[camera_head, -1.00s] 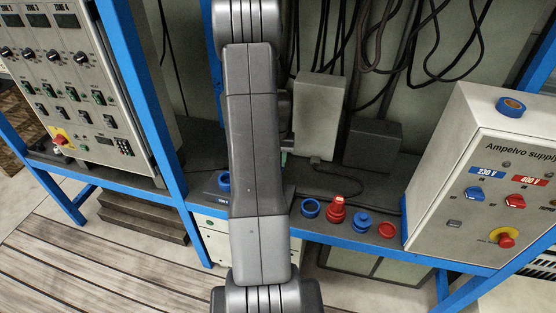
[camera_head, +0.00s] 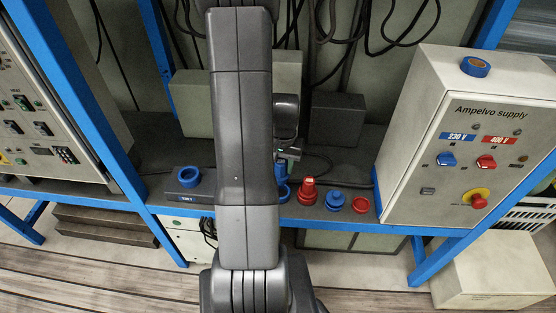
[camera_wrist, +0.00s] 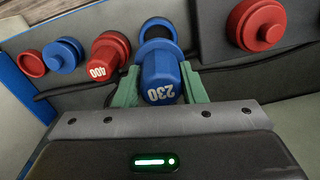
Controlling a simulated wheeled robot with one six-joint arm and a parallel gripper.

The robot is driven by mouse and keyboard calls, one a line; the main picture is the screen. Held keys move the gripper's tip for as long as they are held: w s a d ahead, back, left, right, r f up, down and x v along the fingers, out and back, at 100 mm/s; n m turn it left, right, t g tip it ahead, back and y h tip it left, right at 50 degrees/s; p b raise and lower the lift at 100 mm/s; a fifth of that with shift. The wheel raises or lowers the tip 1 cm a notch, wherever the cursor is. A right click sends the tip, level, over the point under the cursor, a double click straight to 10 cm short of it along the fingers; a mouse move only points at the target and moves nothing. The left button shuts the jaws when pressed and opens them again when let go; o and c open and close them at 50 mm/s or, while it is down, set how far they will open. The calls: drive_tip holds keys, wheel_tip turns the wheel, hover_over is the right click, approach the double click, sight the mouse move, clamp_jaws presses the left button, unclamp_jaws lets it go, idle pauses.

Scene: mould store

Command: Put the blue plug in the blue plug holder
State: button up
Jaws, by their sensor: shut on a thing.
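The blue plug marked 230 (camera_wrist: 161,75) is held between the green fingers of my gripper (camera_wrist: 160,92) in the wrist view. A blue ring-shaped holder (camera_wrist: 157,26) shows just beyond the plug, partly covered by it. I cannot tell how far apart they are. In the head view my gripper (camera_head: 288,153) is over the shelf, partly behind my arm. The blue ring (camera_head: 284,191) is below it, also partly hidden by the arm.
Beside the ring stand a red plug marked 400 (camera_head: 307,191), a blue fitting (camera_head: 335,200) and a red ring (camera_head: 361,204). The Ampelvo supply cabinet (camera_head: 440,145) stands on the right.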

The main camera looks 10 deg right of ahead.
drive_tip(key=shift+f+b, duration=1.75)
drive_tip(key=shift+f, duration=0.75)
drive_tip(key=shift+f+b, duration=1.35)
drive_tip(key=shift+f, duration=0.1)
drive_tip(key=o, duration=1.5)
drive_tip(key=shift+o, duration=0.2)
drive_tip(key=shift+r, duration=0.1)
drive_tip(key=shift+r+p, duration=2.85)
drive_tip(key=shift+r, duration=0.9)
drive_tip(key=shift+f, duration=0.2)
